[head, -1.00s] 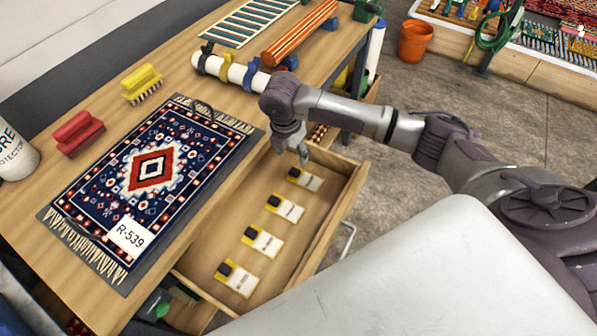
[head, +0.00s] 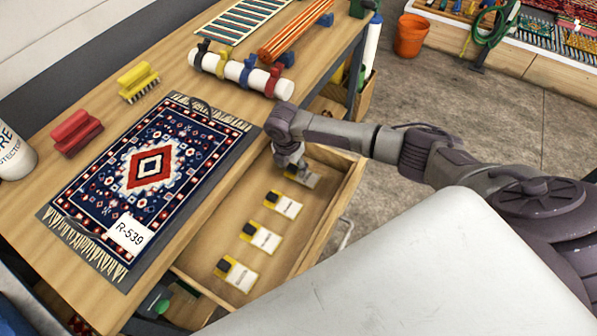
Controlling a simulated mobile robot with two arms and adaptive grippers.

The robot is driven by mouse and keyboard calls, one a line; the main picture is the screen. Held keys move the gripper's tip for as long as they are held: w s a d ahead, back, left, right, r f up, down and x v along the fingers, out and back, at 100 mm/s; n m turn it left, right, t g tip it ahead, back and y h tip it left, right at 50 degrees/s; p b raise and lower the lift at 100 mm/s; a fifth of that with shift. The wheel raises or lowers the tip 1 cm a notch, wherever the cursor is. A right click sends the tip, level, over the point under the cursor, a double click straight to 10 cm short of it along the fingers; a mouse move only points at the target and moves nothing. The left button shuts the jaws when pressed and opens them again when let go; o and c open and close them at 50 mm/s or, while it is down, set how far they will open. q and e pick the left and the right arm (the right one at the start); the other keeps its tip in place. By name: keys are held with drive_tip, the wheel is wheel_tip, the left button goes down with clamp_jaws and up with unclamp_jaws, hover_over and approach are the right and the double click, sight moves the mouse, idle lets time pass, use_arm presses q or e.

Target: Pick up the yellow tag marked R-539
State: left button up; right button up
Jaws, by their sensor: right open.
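An open wooden drawer (head: 330,222) holds several yellow tags in a row, each with a black part and a white label. The farthest tag (head: 304,179) lies under my right gripper (head: 297,166), which hides part of it. The gripper is open, pointing down just above that tag; I cannot tell whether it touches. The other tags, the second (head: 286,206), the third (head: 264,239) and the nearest (head: 239,277), lie clear. Their print is too small to read. A white card marked R-539 (head: 130,233) lies on the patterned rug (head: 150,165). My left gripper is out of view.
The wooden bench top (head: 55,165) carries a red brush (head: 76,132), a yellow brush (head: 138,82), a white tube with clamps (head: 236,72) and a rolled striped rug (head: 297,32). The drawer walls stand close around the tags. An orange bucket (head: 411,35) stands on the floor.

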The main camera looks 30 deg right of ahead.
drive_tip(key=c, duration=0.9)
